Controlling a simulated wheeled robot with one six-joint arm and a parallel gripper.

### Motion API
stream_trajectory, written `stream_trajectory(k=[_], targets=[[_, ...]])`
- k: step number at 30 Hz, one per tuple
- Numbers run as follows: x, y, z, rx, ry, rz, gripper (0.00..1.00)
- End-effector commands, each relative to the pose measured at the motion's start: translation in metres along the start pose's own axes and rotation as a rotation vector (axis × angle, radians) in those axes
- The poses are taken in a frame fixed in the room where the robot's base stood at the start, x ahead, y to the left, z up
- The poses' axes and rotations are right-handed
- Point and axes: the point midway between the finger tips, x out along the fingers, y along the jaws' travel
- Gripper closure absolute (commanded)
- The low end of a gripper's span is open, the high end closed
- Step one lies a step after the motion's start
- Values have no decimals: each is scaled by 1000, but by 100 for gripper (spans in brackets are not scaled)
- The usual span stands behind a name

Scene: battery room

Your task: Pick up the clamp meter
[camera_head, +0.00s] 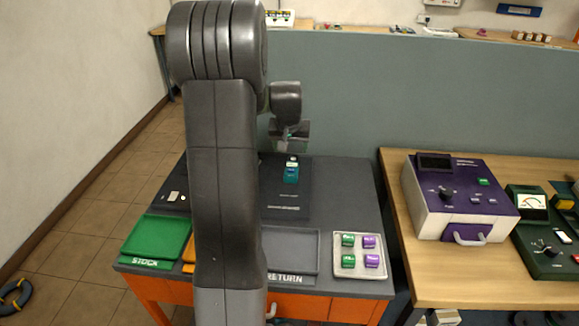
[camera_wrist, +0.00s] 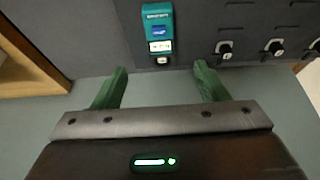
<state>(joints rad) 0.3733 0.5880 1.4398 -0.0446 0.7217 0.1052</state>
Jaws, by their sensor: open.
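A teal block-like device (camera_head: 291,173) stands or lies on the dark panel of the work table; it may be the clamp meter, but its type is too small to tell. In the wrist view the teal device (camera_wrist: 157,22) shows lettering, a blue patch and a white label, just beyond the gap between my fingers. My gripper (camera_wrist: 160,72) is open with two green fingers apart and nothing between them. In the head view my gripper (camera_head: 290,138) is above and behind the device, partly hidden by my own arm.
A green STOCK tray (camera_head: 158,238), a grey RETURN tray (camera_head: 290,250) and a pale tray (camera_head: 342,268) with green and purple blocks line the table front. A purple-and-white instrument (camera_head: 455,195) and a green meter box (camera_head: 545,235) stand on the wooden table right. Several key-like switches (camera_wrist: 225,48) are right of the device.

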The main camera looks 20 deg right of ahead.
Motion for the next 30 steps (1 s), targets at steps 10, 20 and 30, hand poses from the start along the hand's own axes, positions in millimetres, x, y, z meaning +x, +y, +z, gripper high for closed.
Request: stream_trajectory(k=[10, 20, 30], targets=[[57, 0, 0, -1, -3, 0, 33], [76, 0, -1, -1, -4, 0, 33], [113, 0, -4, -1, -2, 0, 33]])
